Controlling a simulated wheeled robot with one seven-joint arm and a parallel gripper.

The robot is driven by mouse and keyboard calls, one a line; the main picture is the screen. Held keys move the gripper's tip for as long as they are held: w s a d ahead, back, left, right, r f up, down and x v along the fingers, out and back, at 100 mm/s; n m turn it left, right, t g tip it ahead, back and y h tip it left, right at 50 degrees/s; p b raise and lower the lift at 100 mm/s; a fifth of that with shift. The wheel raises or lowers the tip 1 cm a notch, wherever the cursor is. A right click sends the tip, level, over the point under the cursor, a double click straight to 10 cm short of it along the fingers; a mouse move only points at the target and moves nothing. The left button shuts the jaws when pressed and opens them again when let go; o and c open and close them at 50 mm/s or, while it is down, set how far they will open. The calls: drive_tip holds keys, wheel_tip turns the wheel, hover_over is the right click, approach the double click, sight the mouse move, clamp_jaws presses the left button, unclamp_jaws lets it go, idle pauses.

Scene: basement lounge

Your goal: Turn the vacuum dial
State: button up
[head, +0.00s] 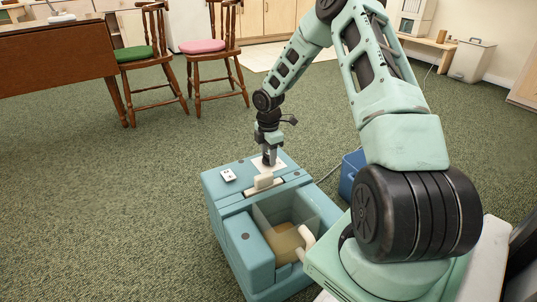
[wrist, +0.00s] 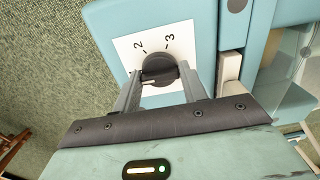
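The vacuum is a pale blue boxy unit (head: 222,192) on the floor in the head view; its blue top also shows in the wrist view (wrist: 203,40). The dial (wrist: 160,67) is a round black knob with a raised grip bar, on a white plate (wrist: 128,47) marked 2 and 3. My gripper (wrist: 163,76) points down at the dial, with one finger on each side of it. The fingers stand apart, and I see no clear contact with the knob. In the head view my gripper (head: 269,160) hides most of the dial.
A small white switch plate (head: 228,175) and a cream latch (head: 263,181) are on the vacuum's top. An open compartment lies in front of them. A dark blue bin (head: 351,170) stands to the right. Two chairs and a table are at the back left, with open carpet between.

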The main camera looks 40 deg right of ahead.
drive_tip(key=shift+r+m+p, duration=0.15)
drive_tip(key=shift+m+p, duration=0.15)
drive_tip(key=shift+p, duration=0.3)
drive_tip(key=m+p, duration=0.2)
drive_tip(key=shift+r+p, duration=0.15)
drive_tip(key=shift+p, duration=0.2)
drive_tip(key=m+p, duration=0.2)
drive_tip(key=p, duration=0.1)
drive_tip(key=shift+a+m, duration=0.1)
drive_tip(key=shift+m, duration=0.2)
drive_tip(key=m+p, duration=0.3)
drive_tip(key=shift+m, duration=0.3)
drive_tip(key=m+p, duration=0.3)
drive_tip(key=m, duration=0.1)
drive_tip(key=shift+m, duration=0.3)
drive_tip(key=m+p, duration=0.2)
drive_tip(key=m, duration=0.3)
drive_tip(key=shift+f+p, duration=0.2)
drive_tip(key=shift+p, duration=0.2)
drive_tip(key=m+p, duration=0.1)
drive_tip(key=m, duration=0.4)
drive_tip(key=shift+f, duration=0.1)
drive_tip(key=shift+m, duration=0.4)
